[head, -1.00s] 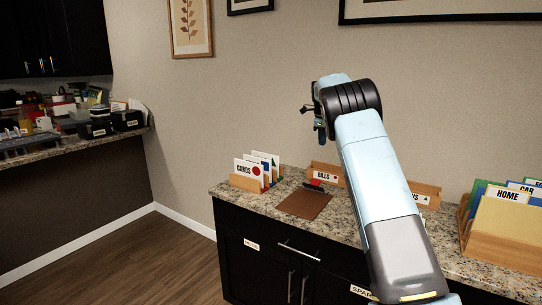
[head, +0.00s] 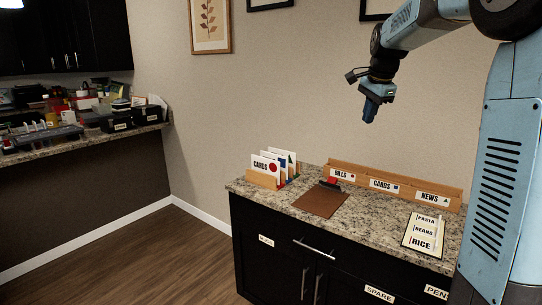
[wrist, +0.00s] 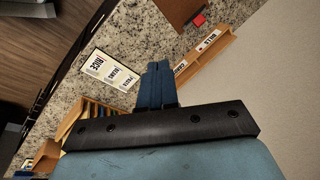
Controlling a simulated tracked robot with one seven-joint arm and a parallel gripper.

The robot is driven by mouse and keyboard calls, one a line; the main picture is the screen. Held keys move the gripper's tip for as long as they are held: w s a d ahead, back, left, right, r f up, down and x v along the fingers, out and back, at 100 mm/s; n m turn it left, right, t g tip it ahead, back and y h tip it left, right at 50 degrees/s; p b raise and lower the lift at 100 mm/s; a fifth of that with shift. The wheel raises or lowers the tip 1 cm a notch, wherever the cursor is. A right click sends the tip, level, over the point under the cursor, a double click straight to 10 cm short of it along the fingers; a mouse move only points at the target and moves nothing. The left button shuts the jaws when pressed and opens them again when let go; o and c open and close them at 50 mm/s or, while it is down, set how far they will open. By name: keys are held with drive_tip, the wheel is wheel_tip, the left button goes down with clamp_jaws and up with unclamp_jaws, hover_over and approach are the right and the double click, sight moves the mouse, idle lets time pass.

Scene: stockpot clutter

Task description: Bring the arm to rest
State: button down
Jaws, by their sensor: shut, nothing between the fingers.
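My gripper (head: 369,108) hangs in the air above the granite counter (head: 375,226) in the head view, pointing down and touching nothing. In the wrist view my gripper (wrist: 158,68) shows its two blue fingers closed together with nothing between them. My arm comes in from the right side of the head view, raised and bent, and hides the counter's right part there.
On the counter stand a card holder (head: 264,178), a brown clipboard (head: 320,201), a wooden rack (head: 400,188) labelled BILLS, CARDS and NEWS, and a list card (head: 424,233) reading PASTA, BEANS, RICE. A cluttered second counter (head: 85,139) is at left. Open floor lies between.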

drive_tip(key=s+a+f+n, duration=0.15)
drive_tip(key=s+n, duration=0.25)
drive_tip(key=s, duration=0.6)
drive_tip(key=s+a+n, duration=0.2)
drive_tip(key=s+n, duration=0.1)
drive_tip(key=s, duration=0.7)
drive_tip(key=s+a+f+n, duration=0.1)
drive_tip(key=s+f+n, duration=0.2)
drive_tip(key=s, duration=0.4)
drive_tip(key=s+f+n+t, duration=0.1)
drive_tip(key=s+f+n, duration=0.2)
drive_tip(key=s+f, duration=0.2)
drive_tip(key=s, duration=0.3)
drive_tip(key=shift+a+f+n+t, duration=0.2)
drive_tip(key=shift+a+n+t, duration=0.1)
drive_tip(key=shift+a, duration=0.05)
drive_tip(key=c, duration=1.8)
unclamp_jaws()
